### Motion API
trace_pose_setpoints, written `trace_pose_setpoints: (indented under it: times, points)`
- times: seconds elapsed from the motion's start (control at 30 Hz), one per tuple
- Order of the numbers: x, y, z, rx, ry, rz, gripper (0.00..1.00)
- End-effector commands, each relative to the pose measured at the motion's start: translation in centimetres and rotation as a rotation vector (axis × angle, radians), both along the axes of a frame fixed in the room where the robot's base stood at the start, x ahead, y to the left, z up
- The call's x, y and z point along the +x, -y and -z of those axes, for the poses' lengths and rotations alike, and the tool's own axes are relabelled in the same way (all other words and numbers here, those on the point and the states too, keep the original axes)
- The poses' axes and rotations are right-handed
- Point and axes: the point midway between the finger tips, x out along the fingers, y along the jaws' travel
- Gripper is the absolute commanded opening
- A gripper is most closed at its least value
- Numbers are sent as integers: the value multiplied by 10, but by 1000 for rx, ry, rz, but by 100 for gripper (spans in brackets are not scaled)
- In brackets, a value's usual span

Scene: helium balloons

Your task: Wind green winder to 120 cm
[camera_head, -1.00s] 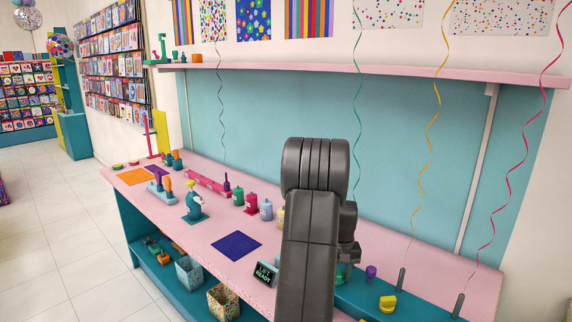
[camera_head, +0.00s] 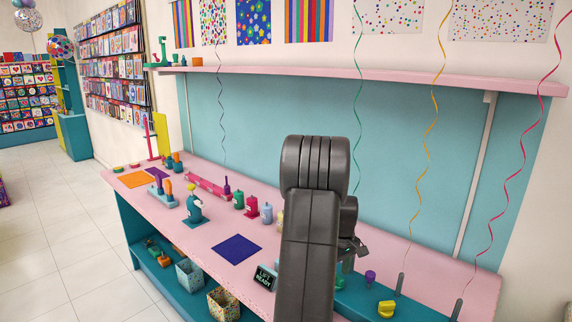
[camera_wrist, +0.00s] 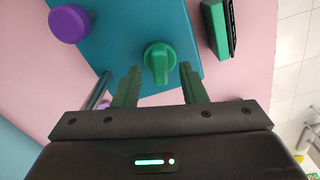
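The green winder (camera_wrist: 160,58) is a round knob with a raised grip on a teal board (camera_wrist: 120,40). In the wrist view it lies just ahead of my gripper (camera_wrist: 160,80), between the lines of its two dark green fingers. The fingers are apart and nothing is clasped. In the head view my gripper (camera_head: 354,246) hangs above the board, partly hidden by my arm; the green winder is mostly hidden there. A green ribbon (camera_head: 357,90) rises in front of the teal wall.
A purple knob (camera_wrist: 70,23) and a yellow knob (camera_head: 386,309) are on the same board. A metal post (camera_wrist: 98,90) stands close to the left finger. A sign reading "LIFT READY" (camera_head: 265,277) stands left of my arm. The pink counter holds bottles and a blue mat (camera_head: 237,249).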

Motion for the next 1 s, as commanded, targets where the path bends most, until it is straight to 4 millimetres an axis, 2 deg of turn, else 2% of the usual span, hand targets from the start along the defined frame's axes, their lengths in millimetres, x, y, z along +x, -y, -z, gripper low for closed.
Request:
trace_pose_setpoints:
  times: [0.03,0.1,0.2,0.3,0.67,1.0]
  points:
    - [0,0,-14,0,0,0,38]
    - [0,0,-25,0,0,0,38]
    - [0,0,-37,0,1,1,38]
    - [0,0,-40,0,0,1,38]
    - [0,0,-31,0,-1,1,38]
    - [0,0,9,1,-3,1,38]
